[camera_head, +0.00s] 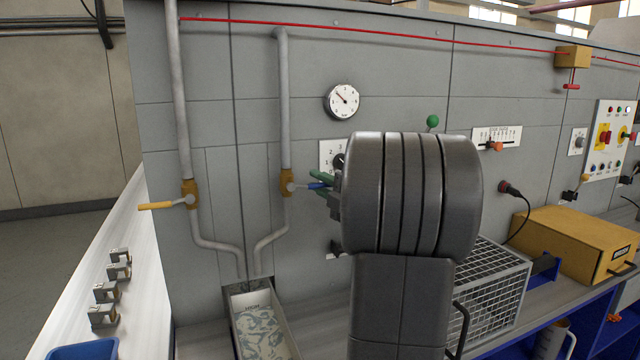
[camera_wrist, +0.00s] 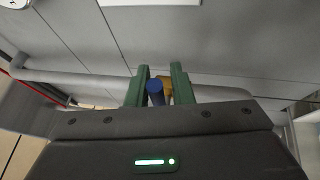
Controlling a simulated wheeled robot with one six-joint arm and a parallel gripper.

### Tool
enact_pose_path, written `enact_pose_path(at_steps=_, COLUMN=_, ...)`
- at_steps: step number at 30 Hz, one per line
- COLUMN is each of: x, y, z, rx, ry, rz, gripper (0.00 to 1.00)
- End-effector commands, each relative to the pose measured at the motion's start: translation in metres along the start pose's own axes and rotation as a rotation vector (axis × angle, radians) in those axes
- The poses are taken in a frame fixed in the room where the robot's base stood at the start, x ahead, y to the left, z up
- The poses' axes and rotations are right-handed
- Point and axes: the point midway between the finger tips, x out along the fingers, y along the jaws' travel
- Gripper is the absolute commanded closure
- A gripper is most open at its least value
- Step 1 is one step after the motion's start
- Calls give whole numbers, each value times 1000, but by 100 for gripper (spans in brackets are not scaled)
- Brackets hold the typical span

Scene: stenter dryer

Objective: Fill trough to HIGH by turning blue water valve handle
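The blue water valve handle (camera_head: 318,185) sticks out to the right from a brass valve (camera_head: 287,184) on the right-hand grey pipe. My gripper (camera_head: 322,184) is at this handle, with a green finger on either side. In the wrist view the blue handle (camera_wrist: 155,92) lies between the two fingers (camera_wrist: 159,88), close to the left one, with a small gap at the right one. The trough (camera_head: 235,325) stands below the two pipe ends. It shows a pale, blue-patterned surface and a HIGH mark near its back end. My arm hides part of the panel.
A yellow-handled valve (camera_head: 157,206) is on the left pipe. A round gauge (camera_head: 342,102) is on the wall above. A wire basket (camera_head: 497,285) and a yellow box (camera_head: 575,245) stand to the right. Small metal blocks (camera_head: 110,290) line the ledge at left.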

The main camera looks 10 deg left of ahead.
Motion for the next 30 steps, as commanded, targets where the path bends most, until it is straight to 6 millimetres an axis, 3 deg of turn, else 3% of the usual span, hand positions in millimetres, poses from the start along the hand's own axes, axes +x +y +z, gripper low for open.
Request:
enact_pose_path(at_steps=2, x=0, y=0, z=0, rx=-1, ry=0, rz=0, gripper=65)
enact_pose_path(at_steps=14, x=-8, y=0, z=1, rx=-4, ry=-2, rz=2, gripper=65)
enact_pose_path(at_steps=30, x=-106, y=-1, z=2, rx=-4, ry=-5, rz=1, gripper=65)
